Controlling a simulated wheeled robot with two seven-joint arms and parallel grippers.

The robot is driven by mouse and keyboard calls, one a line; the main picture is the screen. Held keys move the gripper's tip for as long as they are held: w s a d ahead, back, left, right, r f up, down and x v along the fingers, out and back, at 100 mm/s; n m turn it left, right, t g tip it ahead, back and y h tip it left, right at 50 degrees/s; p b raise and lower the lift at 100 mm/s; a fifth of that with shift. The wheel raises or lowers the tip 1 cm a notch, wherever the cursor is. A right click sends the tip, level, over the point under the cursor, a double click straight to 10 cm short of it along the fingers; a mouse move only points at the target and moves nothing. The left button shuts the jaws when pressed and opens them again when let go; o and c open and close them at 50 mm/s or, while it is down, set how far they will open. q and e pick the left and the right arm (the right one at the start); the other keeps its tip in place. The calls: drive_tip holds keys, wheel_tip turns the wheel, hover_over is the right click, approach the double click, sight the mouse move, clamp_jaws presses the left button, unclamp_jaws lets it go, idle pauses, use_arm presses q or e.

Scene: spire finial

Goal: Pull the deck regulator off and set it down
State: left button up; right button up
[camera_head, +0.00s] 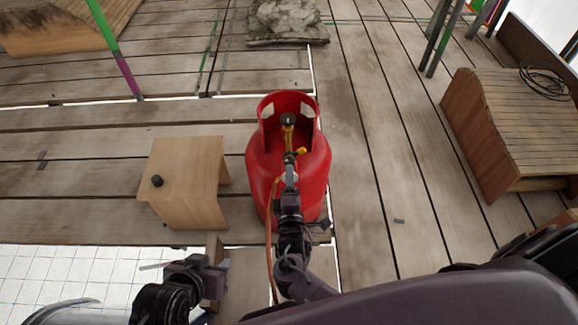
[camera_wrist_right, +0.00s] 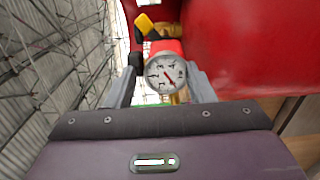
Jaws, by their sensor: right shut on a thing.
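A red gas cylinder (camera_head: 259,165) stands upright on the planked deck with a collar around its top. Inside the collar is a brass valve with a black top (camera_head: 288,119). The regulator (camera_head: 301,153) shows a yellow part at the valve; its round white gauge (camera_wrist_right: 166,73) faces the right wrist camera. My right gripper (camera_head: 290,168) is shut on the regulator, a finger on each side of the gauge. Whether the regulator is still joined to the valve is hard to tell. My left gripper (camera_head: 205,272) is low left, away from the cylinder; its fingers are unclear.
An orange hose (camera_head: 270,240) hangs along the cylinder's front. A wooden bench with coiled cable (camera_head: 543,80) is at right. Deck between is mostly clear.

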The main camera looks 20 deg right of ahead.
use_arm(q)
drive_tip(key=shift+w+d+r+p, duration=0.2)
drive_tip(key=shift+w+r+p, duration=0.1)
drive_tip(key=shift+w+p, duration=0.1)
use_arm(e)
drive_tip(key=shift+w+d+r, duration=0.1)
drive_tip(key=shift+w+r, duration=0.3)
drive_tip(key=shift+r, duration=0.1)
drive_tip(key=shift+s, duration=0.25)
drive_tip(key=shift+s+f, duration=0.1)
clamp_jaws()
use_arm(q)
drive_tip(key=shift+d+r+p, duration=0.1)
drive_tip(key=shift+r+p, duration=0.15)
drive_tip(key=shift+p, duration=0.05)
use_arm(e)
drive_tip(key=shift+s+a, duration=0.2)
drive_tip(key=shift+s, duration=0.35)
use_arm(q)
drive_tip(key=shift+s, duration=0.1)
use_arm(e)
drive_tip(key=shift+s+f, duration=0.1)
drive_tip(key=shift+f, duration=0.1)
